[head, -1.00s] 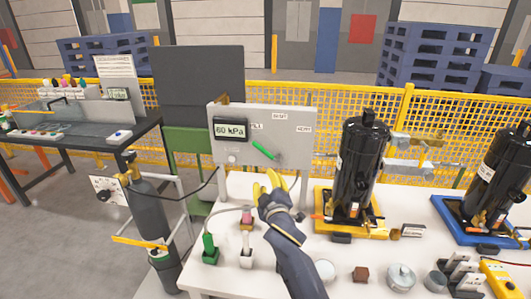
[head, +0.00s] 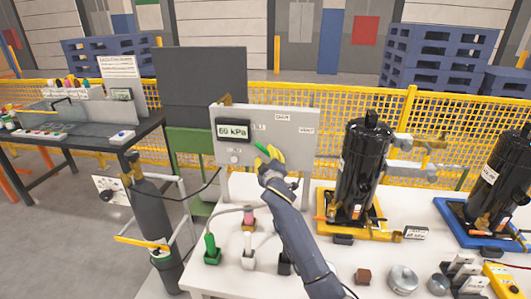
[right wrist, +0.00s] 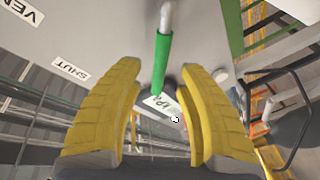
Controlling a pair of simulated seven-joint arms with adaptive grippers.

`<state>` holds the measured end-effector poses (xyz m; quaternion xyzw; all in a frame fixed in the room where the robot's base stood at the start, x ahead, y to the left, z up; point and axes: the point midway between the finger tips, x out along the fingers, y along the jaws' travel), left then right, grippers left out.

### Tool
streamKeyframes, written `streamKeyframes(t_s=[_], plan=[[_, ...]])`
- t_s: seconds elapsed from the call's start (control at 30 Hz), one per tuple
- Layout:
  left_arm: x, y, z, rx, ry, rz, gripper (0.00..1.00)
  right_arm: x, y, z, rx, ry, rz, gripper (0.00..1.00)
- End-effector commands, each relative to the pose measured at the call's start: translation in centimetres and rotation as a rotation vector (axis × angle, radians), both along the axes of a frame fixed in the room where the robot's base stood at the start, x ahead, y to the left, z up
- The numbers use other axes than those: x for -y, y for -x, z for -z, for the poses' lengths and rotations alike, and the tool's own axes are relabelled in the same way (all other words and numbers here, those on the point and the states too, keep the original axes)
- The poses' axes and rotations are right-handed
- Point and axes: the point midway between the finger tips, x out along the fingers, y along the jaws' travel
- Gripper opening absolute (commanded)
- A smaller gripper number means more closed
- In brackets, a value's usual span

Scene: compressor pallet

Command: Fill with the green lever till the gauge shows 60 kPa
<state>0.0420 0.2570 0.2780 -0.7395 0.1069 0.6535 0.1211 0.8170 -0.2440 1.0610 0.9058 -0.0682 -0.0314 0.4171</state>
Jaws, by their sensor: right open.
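The green lever (head: 262,147) is on the grey panel (head: 230,172), its visible end pointing up and left. My right gripper (head: 272,158) is at the lever and hides part of it. In the right wrist view the green lever (right wrist: 161,65) lies between the open yellow fingers (right wrist: 158,85), with a gap on each side. The gauge (head: 233,130) on the panel reads 60 kPa. A SHUT label (right wrist: 70,69) and a partly cut VENT label (right wrist: 24,11) show in the wrist view; another label (right wrist: 165,104) near the lever's end is partly hidden. My left gripper is out of view.
A black compressor (head: 363,170) on a yellow base stands right of my right arm, another (head: 500,175) on a blue base farther right. A gas cylinder (head: 152,220) stands left of the white table (head: 225,280). Small fittings lie near the table's front.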

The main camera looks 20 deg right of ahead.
Motion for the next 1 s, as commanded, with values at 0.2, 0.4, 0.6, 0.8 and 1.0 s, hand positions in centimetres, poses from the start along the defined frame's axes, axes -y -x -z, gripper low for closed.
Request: streamKeyframes(t_s=[0.2,0.4,0.6,0.8,1.0], plan=[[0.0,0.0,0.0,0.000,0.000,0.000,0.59,0.4,-2.4,0.0,-0.001,0.000,0.001,0.38],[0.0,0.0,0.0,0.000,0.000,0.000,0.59,0.5,-3.4,0.0,-0.001,0.000,0.001,0.38],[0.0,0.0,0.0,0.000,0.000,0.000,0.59,0.6,-3.7,0.0,0.000,0.000,0.000,0.38],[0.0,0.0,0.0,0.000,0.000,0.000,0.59,0.6,-3.6,0.0,0.000,0.000,0.000,0.38],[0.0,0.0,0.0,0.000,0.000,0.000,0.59,0.6,-3.6,0.0,0.000,0.000,0.000,0.18]])
